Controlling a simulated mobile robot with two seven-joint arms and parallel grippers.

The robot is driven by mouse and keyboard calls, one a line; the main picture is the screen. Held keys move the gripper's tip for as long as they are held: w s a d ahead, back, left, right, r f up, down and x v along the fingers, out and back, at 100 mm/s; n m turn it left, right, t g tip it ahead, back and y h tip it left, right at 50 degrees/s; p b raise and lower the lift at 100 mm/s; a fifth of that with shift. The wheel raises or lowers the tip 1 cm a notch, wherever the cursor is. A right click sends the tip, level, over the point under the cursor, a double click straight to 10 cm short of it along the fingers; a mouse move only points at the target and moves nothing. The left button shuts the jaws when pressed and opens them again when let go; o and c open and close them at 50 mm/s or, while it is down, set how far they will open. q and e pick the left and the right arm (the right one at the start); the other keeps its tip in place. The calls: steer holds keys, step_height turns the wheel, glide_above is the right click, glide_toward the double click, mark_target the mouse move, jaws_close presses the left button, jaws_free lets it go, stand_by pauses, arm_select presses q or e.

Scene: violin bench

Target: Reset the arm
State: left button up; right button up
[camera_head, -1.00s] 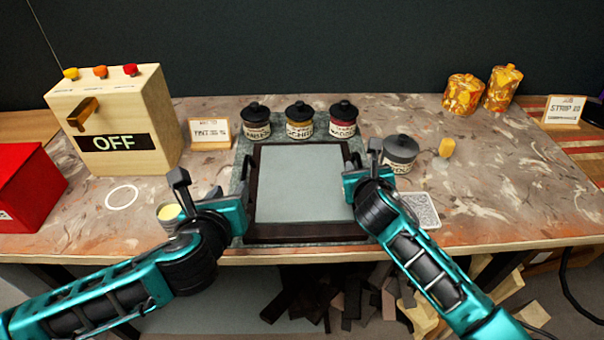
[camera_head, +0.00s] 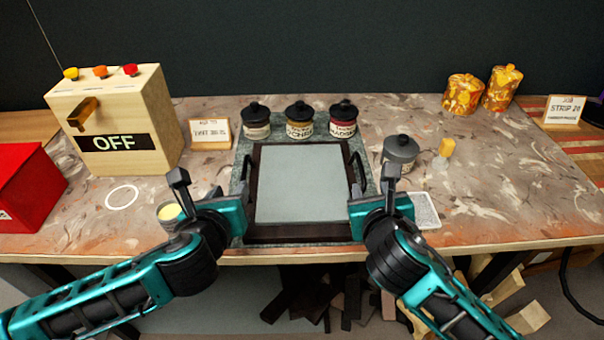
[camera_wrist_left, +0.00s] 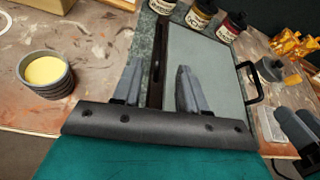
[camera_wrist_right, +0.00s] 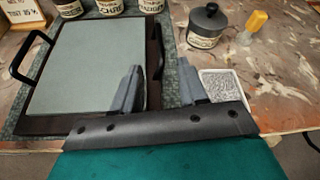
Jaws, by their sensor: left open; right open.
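My left gripper (camera_wrist_left: 156,88) is open and empty above the left front edge of the dark-framed tray (camera_head: 300,230). In the left wrist view the tray's left rim shows between its fingers. My right gripper (camera_wrist_right: 163,85) is open and empty above the tray's right front side. In the right wrist view its fingers stand on either side of the tray's right edge and the green mat (camera_wrist_right: 173,80). Neither gripper holds anything. The tray has a plain grey panel (camera_head: 298,185) and dark side handles (camera_head: 358,172).
Three lidded jars (camera_head: 299,121) stand behind the tray. A grey jar (camera_head: 400,150) and a yellow-topped item (camera_head: 446,148) are at right. A wooden box marked OFF (camera_head: 130,120), a red box (camera_head: 28,185) and an open tin (camera_wrist_left: 46,74) are at left. A patterned pad (camera_wrist_right: 222,84) lies near my right gripper.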

stand_by(0.4)
